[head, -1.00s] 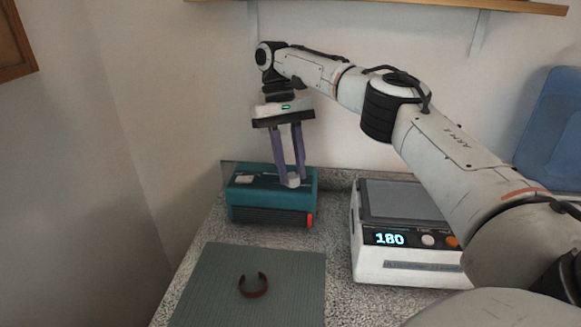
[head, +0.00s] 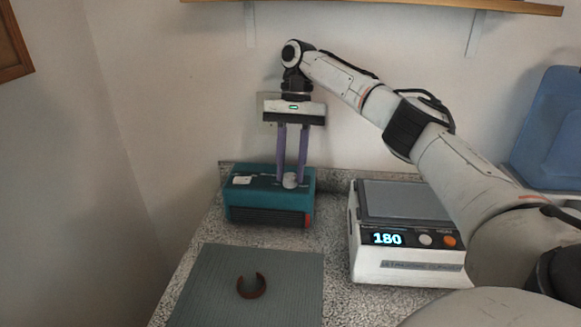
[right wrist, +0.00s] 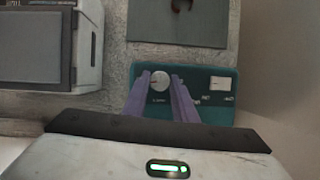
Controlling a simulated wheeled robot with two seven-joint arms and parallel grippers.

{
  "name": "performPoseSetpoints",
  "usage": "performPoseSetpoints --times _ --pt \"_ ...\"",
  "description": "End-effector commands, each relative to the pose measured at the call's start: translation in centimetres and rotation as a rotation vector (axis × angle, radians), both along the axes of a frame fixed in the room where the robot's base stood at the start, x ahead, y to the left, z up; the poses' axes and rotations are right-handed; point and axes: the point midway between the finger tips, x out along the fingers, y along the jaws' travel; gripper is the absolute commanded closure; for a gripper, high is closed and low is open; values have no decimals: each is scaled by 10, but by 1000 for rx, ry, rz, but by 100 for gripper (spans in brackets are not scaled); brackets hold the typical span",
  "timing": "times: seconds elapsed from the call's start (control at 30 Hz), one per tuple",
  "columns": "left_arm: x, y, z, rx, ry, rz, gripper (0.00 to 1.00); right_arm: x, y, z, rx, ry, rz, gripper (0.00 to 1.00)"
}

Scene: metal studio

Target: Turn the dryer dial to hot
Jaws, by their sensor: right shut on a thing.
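The dryer (head: 256,200) is a teal box with a dark grille on its front and a small red-orange part at the front right corner. It stands at the back left of the speckled counter. Its round pale dial (head: 290,181) is on the top face, with markings around it; it also shows in the right wrist view (right wrist: 160,78). My right gripper (head: 291,178) points down from above, its purple fingers on either side of the dial and shut on it. I cannot read which mark the dial points to. My left gripper is not in view.
A white scale (head: 408,262) reading 180 stands to the right, under my right arm. A grey ribbed mat (head: 215,285) with a brown open ring (head: 251,286) lies in front of the dryer. A wooden shelf (head: 390,5) is above, and a blue panel (head: 550,130) is at right.

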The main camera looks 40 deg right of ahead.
Motion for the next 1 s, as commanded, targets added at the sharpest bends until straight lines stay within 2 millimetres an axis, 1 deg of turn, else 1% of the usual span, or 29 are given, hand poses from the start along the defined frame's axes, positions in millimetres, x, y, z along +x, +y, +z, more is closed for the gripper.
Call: performPoseSetpoints --times 0.43,0.47,0.5,0.57,1.0 --pt "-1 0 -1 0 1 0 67 0 -1 -1 -3 1 -10 97" --pt "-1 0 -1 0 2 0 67 0 -1 -1 -3 1 -10 72" --pt "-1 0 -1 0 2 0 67 0 -1 -1 -3 1 -10 65" --pt "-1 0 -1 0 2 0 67 0 0 -1 -3 1 -10 56" --pt "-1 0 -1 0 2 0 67 0 0 0 -1 -1 -8 56"
